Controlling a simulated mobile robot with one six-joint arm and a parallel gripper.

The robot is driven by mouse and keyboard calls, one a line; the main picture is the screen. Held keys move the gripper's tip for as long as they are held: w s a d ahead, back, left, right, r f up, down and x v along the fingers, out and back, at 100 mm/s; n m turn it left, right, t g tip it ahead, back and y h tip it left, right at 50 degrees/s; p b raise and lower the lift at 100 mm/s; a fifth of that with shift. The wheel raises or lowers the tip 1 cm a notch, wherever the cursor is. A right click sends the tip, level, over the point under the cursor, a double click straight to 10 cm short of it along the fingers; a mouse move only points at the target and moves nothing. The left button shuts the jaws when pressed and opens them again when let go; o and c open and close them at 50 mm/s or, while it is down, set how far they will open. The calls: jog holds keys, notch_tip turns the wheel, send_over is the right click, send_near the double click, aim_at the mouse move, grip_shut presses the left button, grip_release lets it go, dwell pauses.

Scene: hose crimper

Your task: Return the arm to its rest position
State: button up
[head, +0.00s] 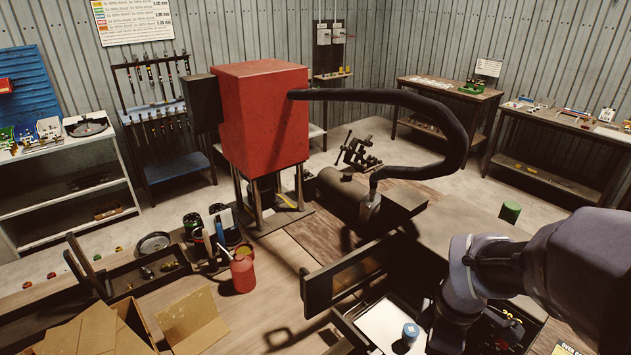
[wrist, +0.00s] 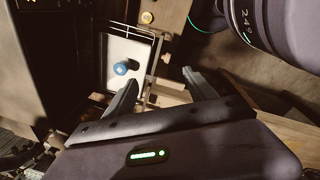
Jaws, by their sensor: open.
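My arm (head: 540,265) reaches in from the right edge of the head view, with its wrist bent down over the front right of the workbench. My gripper (wrist: 162,86) shows in the wrist view with its two dark fingers spread apart and nothing between them. A blue-capped piece (wrist: 121,68) stands on a white tray (wrist: 130,50), up and to the left of the fingers. The same piece (head: 410,331) shows in the head view, left of my wrist. The fingertips are not clearly visible in the head view.
A red bottle (head: 242,270) and cardboard box (head: 90,330) are farther left. A green piece (head: 510,211) is beyond my arm.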

jog(key=s+a+f+m+t+y+b, duration=0.1)
jog(key=s+a+f+m+t+b, duration=0.1)
jog(key=s+a+f+m+b, duration=0.3)
jog(key=s+a+f+m+t+y+b, duration=0.1)
jog(key=s+a+f+m+b, duration=0.3)
jog(key=m+b, duration=0.8)
jog(key=s+a+t+b, duration=0.1)
jog(key=s+b, duration=0.1)
jog(key=b, duration=0.2)
jog(key=shift+s+a+f+m, duration=0.3)
jog(key=shift+s+a+f, duration=0.05)
jog(key=shift+a+f, duration=0.05)
